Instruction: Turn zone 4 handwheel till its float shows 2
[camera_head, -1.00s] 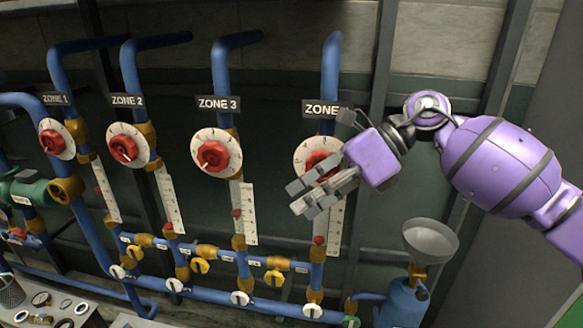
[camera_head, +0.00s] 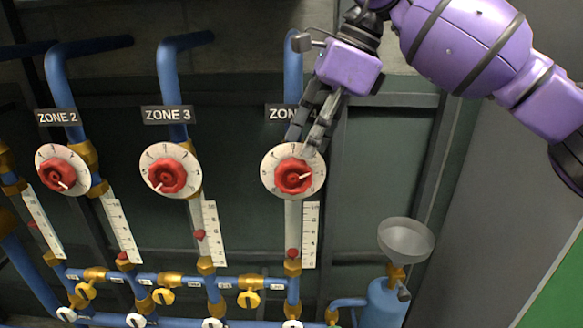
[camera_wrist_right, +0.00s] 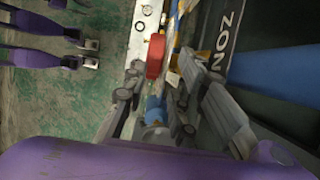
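The zone 4 handwheel (camera_head: 294,177) is a red knob on a round white numbered dial (camera_head: 271,184). Its white pointer points right. Its red float (camera_head: 292,253) sits low in the tube, near the bottom of the white scale (camera_head: 311,236). My right gripper (camera_head: 307,144) is just above the handwheel, fingers pointing down over the dial's top edge, open and empty. In the right wrist view the fingers (camera_wrist_right: 153,106) stand apart, and a red wheel (camera_wrist_right: 156,56) shows beyond them. The zone 4 sign (camera_head: 280,114) is partly hidden by my fingers. My left gripper is not in view.
The zone 3 handwheel (camera_head: 167,176) and zone 2 handwheel (camera_head: 61,177) stand to the left. Yellow valves (camera_head: 249,299) line the lower blue pipes. A grey funnel (camera_head: 405,240) over a blue tank (camera_head: 384,305) stands at lower right. The wall right of zone 4 is clear.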

